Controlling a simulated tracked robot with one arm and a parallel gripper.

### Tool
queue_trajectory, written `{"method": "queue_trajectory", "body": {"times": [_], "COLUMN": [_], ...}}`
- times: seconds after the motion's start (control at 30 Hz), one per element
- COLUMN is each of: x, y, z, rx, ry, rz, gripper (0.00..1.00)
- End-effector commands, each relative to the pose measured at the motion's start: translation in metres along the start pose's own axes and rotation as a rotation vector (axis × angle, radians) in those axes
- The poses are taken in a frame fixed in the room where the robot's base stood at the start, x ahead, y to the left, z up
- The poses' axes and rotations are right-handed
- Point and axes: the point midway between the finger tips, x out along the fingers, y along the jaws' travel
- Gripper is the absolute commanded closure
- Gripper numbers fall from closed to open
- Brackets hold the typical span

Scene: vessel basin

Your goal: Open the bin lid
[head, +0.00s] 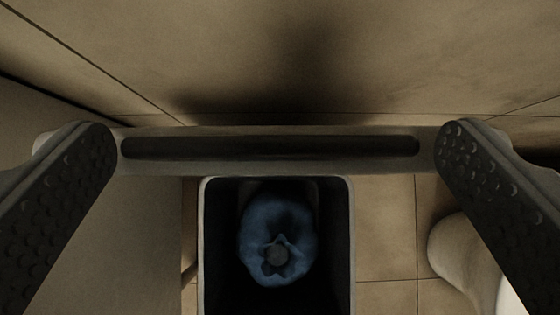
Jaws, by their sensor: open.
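The bin (349,245) is below my gripper, in the lower middle of the head view. Its rectangular rim is pale and its inside is dark. The top stands open to view, with no lid across the part that shows. A crumpled blue item (260,216) lies inside. I cannot make out the lid. My gripper (278,147) is open, its two dark studded fingers wide apart at the left and right. Nothing shows held between them. A pale bar with a long dark slot crosses between the fingers, just above the bin in the picture; I cannot tell whether it is mine.
A tan wall (400,60) fills the top of the view, with a dark shadow on it. A flat grey-brown panel (120,245) stands close on the bin's left. A rounded pale fixture (465,255) is at the right. Some tiled floor (385,240) shows between it and the bin.

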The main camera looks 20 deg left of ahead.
Motion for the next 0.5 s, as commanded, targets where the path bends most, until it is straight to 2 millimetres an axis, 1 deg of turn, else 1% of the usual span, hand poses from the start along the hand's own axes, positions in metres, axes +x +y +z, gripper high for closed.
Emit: {"method": "queue_trajectory", "body": {"times": [0.3,0.4,0.5], "x": [-0.032,-0.043,-0.055], "y": [0.0,0.0,0.001], "z": [-0.002,0.001,-0.002], "rx": [-0.003,-0.001,-0.002], "ry": [0.002,-0.003,0.001], "rz": [0.001,0.002,0.002], "gripper": [0.0,0.0,0.0]}}
